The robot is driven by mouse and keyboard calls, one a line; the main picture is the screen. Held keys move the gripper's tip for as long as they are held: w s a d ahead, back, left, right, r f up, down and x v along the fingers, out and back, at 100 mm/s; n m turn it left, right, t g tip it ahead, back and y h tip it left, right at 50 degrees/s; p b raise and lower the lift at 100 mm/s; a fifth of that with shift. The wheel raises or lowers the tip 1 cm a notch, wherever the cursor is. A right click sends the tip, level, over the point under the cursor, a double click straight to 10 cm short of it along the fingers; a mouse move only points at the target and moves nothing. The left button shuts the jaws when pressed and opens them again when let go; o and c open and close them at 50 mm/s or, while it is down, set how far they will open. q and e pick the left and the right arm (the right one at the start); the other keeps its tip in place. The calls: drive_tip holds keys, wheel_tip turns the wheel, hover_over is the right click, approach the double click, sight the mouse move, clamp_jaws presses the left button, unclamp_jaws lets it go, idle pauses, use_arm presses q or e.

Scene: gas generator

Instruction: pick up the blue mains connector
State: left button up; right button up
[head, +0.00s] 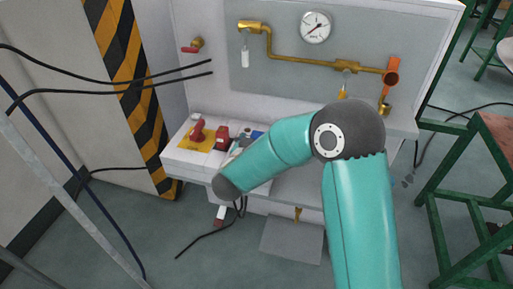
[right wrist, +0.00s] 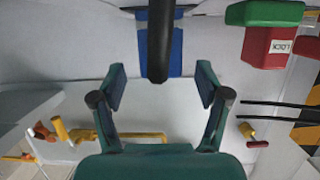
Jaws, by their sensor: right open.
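The blue mains connector (right wrist: 176,52) shows in the right wrist view at the top middle, between my right gripper's fingers. A thick black cylindrical part (right wrist: 159,40) runs down in front of it and hides its middle. My right gripper (right wrist: 161,72) is open, with one finger on each side of the connector and a gap on both sides; I cannot tell how far the tips are from it in depth. In the head view a small blue patch (head: 257,134) shows behind my right arm, which hides most of that spot and the gripper. My left gripper is not in view.
A red switch on a yellow plate (head: 196,137) and a red block (head: 222,138) stand on the ledge. A red lock block (right wrist: 270,46) is at the right wrist view's upper right. Yellow pipework (head: 310,60) and a gauge (head: 316,27) are behind. Black cables (head: 120,87) stick out left.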

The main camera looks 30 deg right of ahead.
drive_tip(key=x, duration=0.3)
drive_tip(key=shift+w+d, duration=0.1)
drive_tip(key=shift+w, duration=0.05)
drive_tip(key=shift+c, duration=0.2)
drive_tip(key=c, duration=1.3)
